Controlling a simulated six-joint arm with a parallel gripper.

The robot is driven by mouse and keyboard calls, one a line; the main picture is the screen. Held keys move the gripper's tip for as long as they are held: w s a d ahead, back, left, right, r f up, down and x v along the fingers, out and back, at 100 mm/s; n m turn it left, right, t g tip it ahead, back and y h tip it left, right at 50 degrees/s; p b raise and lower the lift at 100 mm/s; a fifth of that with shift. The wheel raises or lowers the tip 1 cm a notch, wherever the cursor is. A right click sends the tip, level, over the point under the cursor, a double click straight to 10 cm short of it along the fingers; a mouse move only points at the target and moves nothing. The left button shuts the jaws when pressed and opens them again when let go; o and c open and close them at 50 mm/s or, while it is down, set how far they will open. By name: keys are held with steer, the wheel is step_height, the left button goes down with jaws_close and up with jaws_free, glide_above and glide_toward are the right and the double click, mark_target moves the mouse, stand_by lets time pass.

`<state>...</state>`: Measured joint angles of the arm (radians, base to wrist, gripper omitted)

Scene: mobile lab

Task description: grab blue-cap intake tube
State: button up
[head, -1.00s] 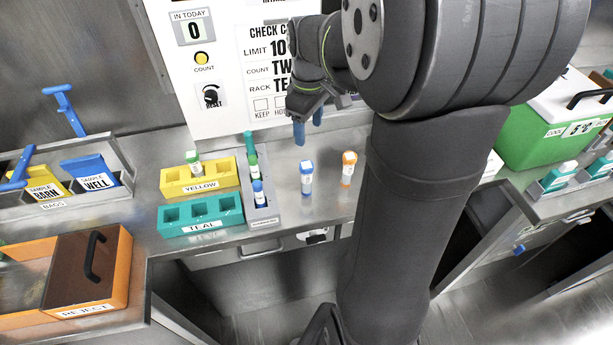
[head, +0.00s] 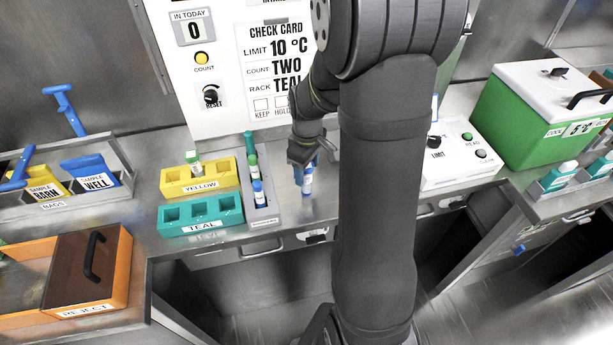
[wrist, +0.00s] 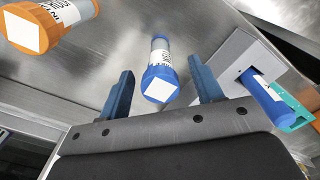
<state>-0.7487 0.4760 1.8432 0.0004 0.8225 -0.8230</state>
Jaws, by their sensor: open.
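The blue-cap tube (head: 307,184) stands upright on the steel counter, right of the small rack, its upper part partly hidden by my gripper (head: 304,164) in the head view. In the wrist view, this tube (wrist: 160,72), with a white square on its cap, shows between the two blue fingers of my gripper (wrist: 160,66). The fingers are open, with visible gaps on both sides of the tube. Another blue-cap tube (head: 259,194) sits in the rack; it also shows at the right of the wrist view (wrist: 264,95).
An orange-cap tube (wrist: 50,25) stands nearby, hidden by my arm in the head view. The grey rack (head: 264,213) holds several tubes, close beside the yellow block (head: 175,187) and teal block (head: 172,228). A control box (head: 455,165) stands right of my arm.

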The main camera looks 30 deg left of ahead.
steer(key=c, duration=1.1)
